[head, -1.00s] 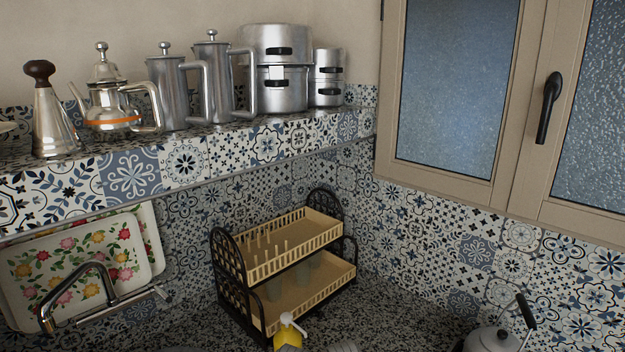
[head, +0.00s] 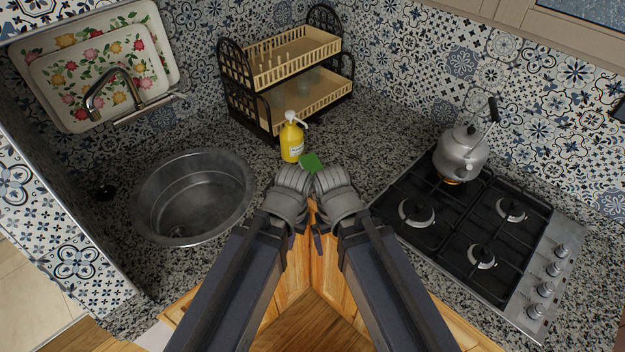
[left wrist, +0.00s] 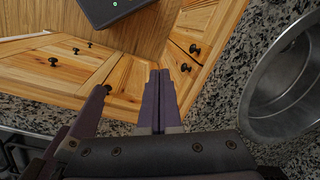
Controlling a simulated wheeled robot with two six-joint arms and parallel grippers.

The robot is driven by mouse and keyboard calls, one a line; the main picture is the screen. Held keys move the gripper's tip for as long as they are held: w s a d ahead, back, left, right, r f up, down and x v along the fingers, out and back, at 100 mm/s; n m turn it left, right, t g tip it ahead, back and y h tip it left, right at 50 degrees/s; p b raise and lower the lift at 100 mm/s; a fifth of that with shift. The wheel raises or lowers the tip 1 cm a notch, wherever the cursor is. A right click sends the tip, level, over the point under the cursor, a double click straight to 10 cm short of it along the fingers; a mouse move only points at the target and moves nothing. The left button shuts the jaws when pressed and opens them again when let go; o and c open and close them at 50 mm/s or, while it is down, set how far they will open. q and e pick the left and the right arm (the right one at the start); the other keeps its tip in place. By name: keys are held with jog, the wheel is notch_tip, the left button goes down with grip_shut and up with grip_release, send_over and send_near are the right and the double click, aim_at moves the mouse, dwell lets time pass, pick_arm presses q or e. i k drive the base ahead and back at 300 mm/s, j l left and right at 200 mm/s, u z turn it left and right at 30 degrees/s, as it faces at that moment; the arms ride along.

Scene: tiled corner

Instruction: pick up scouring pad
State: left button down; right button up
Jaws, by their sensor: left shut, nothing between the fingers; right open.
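The scouring pad (head: 311,161) is a small green piece in the head view. It lies on the counter just right of a yellow bottle, beyond my two wrists, which hide its near edge. My left gripper (left wrist: 160,74) is shut and empty in the left wrist view, pointing down in front of the wooden cabinets. It is mostly hidden behind my arm in the head view. My right gripper (head: 318,240) is open; only part of a finger shows below the wrist. Both grippers are on the near side of the pad, apart from it. The pad is not in the left wrist view.
The yellow pump bottle (head: 292,140) stands close beside the pad. A round metal sink (head: 150,203) is at left. A gas hob (head: 440,228) with a kettle (head: 461,155) is at right. A two-tier dish rack (head: 268,122) stands behind. Counter right of the pad is bare.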

aim_at(311, 162)
jog(key=k, duration=0.1)
jog(key=i+j+z, duration=0.1)
jog(key=z, duration=0.35)
jog(key=j+z, duration=0.3)
jog(key=z, duration=0.15)
jog(key=i+j+z, duration=0.1)
jog(key=j+z, duration=0.2)
jog(key=z, duration=0.15)
